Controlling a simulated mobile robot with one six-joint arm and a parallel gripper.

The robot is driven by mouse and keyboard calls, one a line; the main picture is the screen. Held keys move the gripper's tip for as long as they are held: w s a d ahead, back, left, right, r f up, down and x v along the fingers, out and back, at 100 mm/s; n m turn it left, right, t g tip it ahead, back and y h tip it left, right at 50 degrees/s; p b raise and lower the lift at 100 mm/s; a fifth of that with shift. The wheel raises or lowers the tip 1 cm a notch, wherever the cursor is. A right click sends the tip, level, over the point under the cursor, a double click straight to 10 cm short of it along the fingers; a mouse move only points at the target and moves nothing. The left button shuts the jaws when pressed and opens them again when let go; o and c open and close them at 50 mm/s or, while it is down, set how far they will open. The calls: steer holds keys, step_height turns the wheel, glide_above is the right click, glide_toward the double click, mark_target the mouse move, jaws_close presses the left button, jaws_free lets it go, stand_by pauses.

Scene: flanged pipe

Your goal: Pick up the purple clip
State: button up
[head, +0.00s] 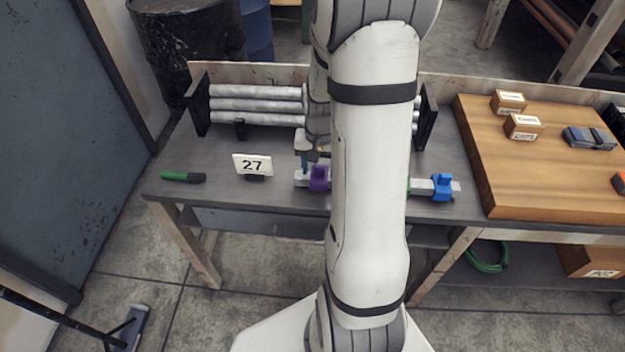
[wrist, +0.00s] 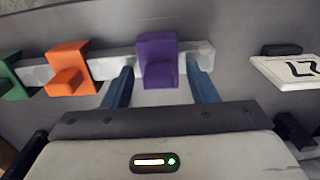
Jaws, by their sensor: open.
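The purple clip (wrist: 158,62) sits on a pale grey bar (wrist: 112,66) in the wrist view, near the bar's right end. In the head view the purple clip (head: 319,178) is just left of my arm, which hides the middle of the bar. My gripper (wrist: 164,82) is open. Its two blue fingers show on either side of the purple clip, one left and one right, with gaps between them and the clip. How far the fingertips are from the bar in depth is hard to tell.
An orange clip (wrist: 70,68) and a green clip (wrist: 12,76) sit on the same bar. A blue clip (head: 441,187) is at its other end. A wooden board (head: 540,185) lies right.

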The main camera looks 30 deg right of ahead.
steer(key=c, duration=1.1)
steer(key=shift+r, duration=0.1)
